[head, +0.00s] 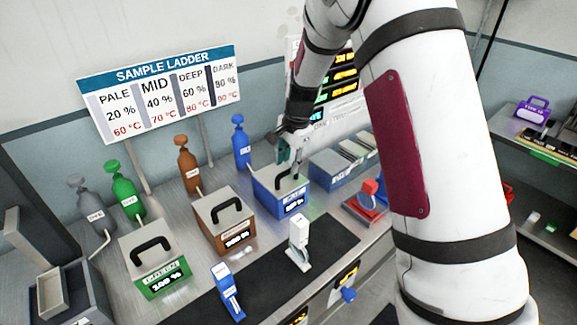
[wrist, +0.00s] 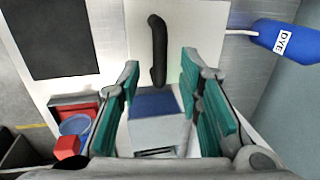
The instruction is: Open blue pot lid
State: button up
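The blue pot (head: 268,198) stands on the bench in the head view, third in the row of pots, with a lit display on its front. Its pale lid (head: 268,178) is on top, partly hidden by my gripper (head: 290,152). In the wrist view the pale lid (wrist: 193,28) lies ahead with its black handle (wrist: 157,48) upright in the picture. My gripper (wrist: 158,88) is open, its teal-padded fingers wide apart. The handle's near end reaches toward the gap between the fingers. I see no contact with it.
Green (head: 155,266) and brown (head: 225,222) pots with black handles stand to the left. A blue dye bottle (head: 241,142) stands behind the blue pot and shows in the wrist view (wrist: 288,38). A white device (head: 299,240) stands on the dark mat (head: 262,282) in front.

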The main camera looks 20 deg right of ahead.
jog(key=shift+w+a+f, duration=0.1)
jog(key=shift+w+f, duration=0.1)
jog(key=shift+f, duration=1.05)
jog(key=shift+c, duration=0.6)
grip_shut()
jog(key=shift+w+r, duration=0.1)
